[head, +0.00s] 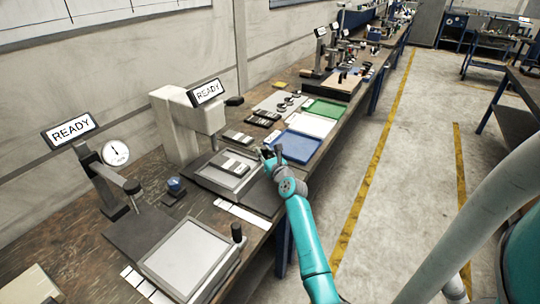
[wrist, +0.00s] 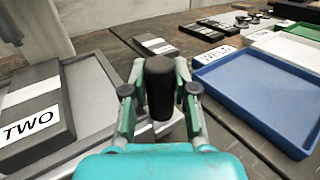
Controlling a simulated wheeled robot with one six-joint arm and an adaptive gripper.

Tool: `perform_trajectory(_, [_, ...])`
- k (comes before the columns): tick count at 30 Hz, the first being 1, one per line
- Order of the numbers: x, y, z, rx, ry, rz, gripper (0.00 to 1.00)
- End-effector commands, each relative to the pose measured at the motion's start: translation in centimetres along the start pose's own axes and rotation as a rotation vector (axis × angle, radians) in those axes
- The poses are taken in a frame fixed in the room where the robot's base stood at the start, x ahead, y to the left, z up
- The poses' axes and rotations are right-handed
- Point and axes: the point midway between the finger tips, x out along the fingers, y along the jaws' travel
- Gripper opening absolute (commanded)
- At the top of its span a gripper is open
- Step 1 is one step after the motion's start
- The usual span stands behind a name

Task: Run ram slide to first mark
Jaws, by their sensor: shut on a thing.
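My gripper (head: 272,152) is shut on an upright black handle (wrist: 161,85) at the edge of a grey slide plate (wrist: 98,95). The slide (head: 212,176) sits on the bench in front of a pale ram press (head: 185,125) with a READY sign (head: 206,92). A dark block with a pale band, labelled TWO (wrist: 28,124), lies on the plate; it also shows in the head view (head: 236,163). White mark strips (head: 243,215) lie on the bench along the slide's near side.
A second slide (head: 187,258) with a black knob (head: 237,233) stands nearer, by a dial gauge (head: 116,153) with its own READY sign. Blue tray (head: 290,147), white tray (head: 309,125) and green tray (head: 325,111) lie beyond my gripper. The floor aisle right of the bench is clear.

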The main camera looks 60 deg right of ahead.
Motion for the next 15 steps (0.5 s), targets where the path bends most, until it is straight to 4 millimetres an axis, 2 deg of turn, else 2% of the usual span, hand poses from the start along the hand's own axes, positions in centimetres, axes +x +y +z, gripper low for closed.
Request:
perform_trajectory(5, [1.11,0.72,-0.05,-0.001,0.001,0.000,0.00])
perform_trajectory(14, [1.13,0.74,-0.06,-0.001,0.001,-0.001,0.00])
perform_trajectory(15, [1.13,0.74,-0.07,-0.001,0.001,-0.001,0.37])
